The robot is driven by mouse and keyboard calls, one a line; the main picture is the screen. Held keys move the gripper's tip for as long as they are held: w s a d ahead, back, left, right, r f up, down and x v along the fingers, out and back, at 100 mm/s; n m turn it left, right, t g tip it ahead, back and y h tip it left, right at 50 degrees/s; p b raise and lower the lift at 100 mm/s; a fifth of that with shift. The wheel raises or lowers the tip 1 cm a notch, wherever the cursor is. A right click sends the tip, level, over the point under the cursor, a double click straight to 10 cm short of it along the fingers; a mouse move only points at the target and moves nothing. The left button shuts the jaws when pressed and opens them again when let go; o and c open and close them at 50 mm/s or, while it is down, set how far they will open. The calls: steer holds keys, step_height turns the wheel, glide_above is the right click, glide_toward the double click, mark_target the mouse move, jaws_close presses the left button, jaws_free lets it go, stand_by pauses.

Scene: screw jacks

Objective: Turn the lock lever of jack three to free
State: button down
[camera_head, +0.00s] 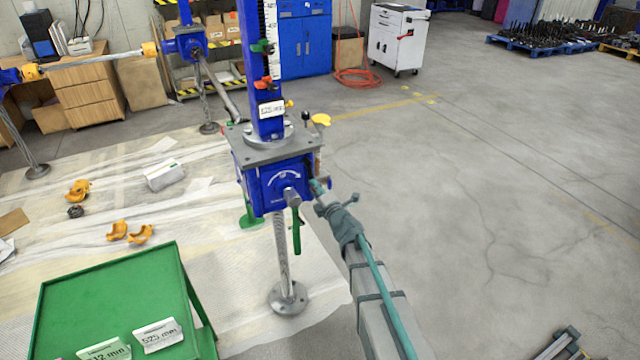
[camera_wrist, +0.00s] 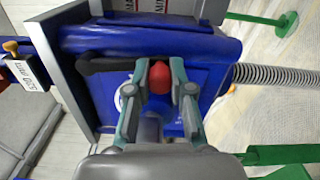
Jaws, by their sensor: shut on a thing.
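The nearest jack (camera_head: 275,185) is a blue box under a grey plate, with a blue column and scale above. Its label reads about 525 mm; I see no jack number. My gripper (camera_head: 318,188) is at the right side of the blue box. In the wrist view my gripper (camera_wrist: 160,82) has its two fingers closed on a red ball knob (camera_wrist: 160,77). A black lever (camera_wrist: 105,64) runs along the blue housing toward this knob; where they join is hidden by the left finger. In the head view my gripper hides the knob.
A green-handled crank (camera_head: 297,228) hangs on the jack's front. A green table (camera_head: 110,290) with white cards stands at lower left. Orange parts (camera_head: 130,233) lie on the floor sheet. Another blue jack (camera_head: 185,45) stands behind.

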steer(key=shift+s+a+m, duration=0.2)
steer(key=shift+a+m, duration=0.3)
steer(key=shift+m, duration=0.3)
steer(key=c, duration=1)
jaws_free()
steer(key=shift+s, duration=0.1)
steer(key=v, duration=1.1)
steer(key=shift+s, duration=0.4)
